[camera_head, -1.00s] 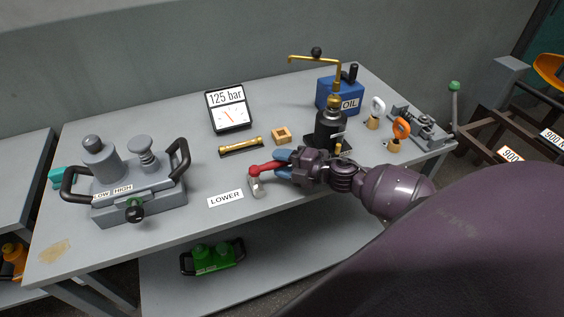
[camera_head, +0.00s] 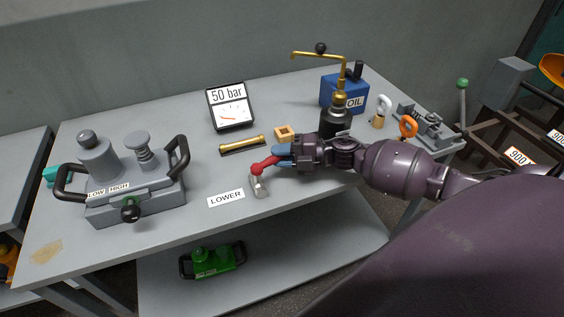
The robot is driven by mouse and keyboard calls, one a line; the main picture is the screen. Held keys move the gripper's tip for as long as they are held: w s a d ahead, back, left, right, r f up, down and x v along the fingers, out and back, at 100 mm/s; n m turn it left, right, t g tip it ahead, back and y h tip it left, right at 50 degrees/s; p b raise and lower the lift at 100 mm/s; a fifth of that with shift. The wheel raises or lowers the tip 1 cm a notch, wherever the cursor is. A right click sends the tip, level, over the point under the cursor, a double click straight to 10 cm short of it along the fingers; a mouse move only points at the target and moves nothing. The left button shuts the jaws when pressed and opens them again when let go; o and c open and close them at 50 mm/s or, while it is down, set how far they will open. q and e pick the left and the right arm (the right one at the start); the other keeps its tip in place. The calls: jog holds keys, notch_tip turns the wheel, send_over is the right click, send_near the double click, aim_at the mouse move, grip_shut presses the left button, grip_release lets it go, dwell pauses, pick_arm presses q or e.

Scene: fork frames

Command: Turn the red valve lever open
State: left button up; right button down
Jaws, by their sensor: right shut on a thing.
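The red valve lever (camera_head: 264,163) sits on a small metal valve body (camera_head: 259,187) near the front edge of the grey table, behind the LOWER label (camera_head: 226,198). My right gripper (camera_head: 283,154), with blue fingers, is shut on the outer end of the lever. The lever points right and towards the back of the table, slightly raised. Its gripped end is hidden by the fingers. A gauge (camera_head: 231,106) behind it reads 50 bar. My left gripper is not in view.
A grey pump unit with black handles (camera_head: 135,196) stands at the left. The front middle of the table is clear.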

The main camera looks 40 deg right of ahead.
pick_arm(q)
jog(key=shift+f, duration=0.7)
pick_arm(e)
jog(key=shift+w+f+n+g+y, duration=0.1)
jog(key=shift+w+n+g+y, duration=0.25)
jog(key=shift+n+g, duration=0.2)
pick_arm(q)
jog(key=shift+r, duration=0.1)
pick_arm(e)
jog(key=c, duration=1)
grip_release()
jog(key=shift+o, duration=0.2)
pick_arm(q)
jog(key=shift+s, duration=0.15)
pick_arm(e)
jog(key=shift+r, duration=0.2)
